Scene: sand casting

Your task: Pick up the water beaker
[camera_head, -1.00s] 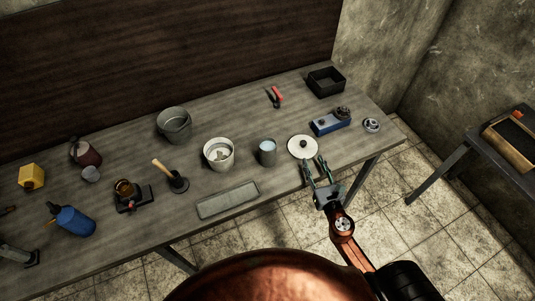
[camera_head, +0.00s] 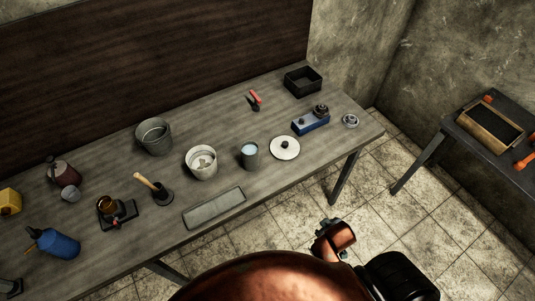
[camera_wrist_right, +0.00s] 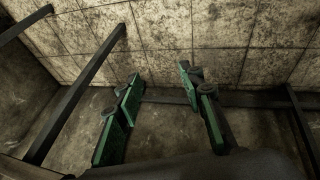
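The water beaker (camera_head: 250,161) is a small grey cup with pale bluish liquid inside. It stands upright on the workbench between a pale bucket and a round white lid. That view shows only floor, wall and dark legs or bars. My left gripper is not in view.
The pale bucket (camera_head: 201,168) stands left of the beaker and the white lid (camera_head: 284,148) right of it. A flat grey tray (camera_head: 214,208) lies in front. A blue block (camera_head: 311,125) and black box (camera_head: 303,82) stand farther right. A side table (camera_head: 455,125) stands at the right.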

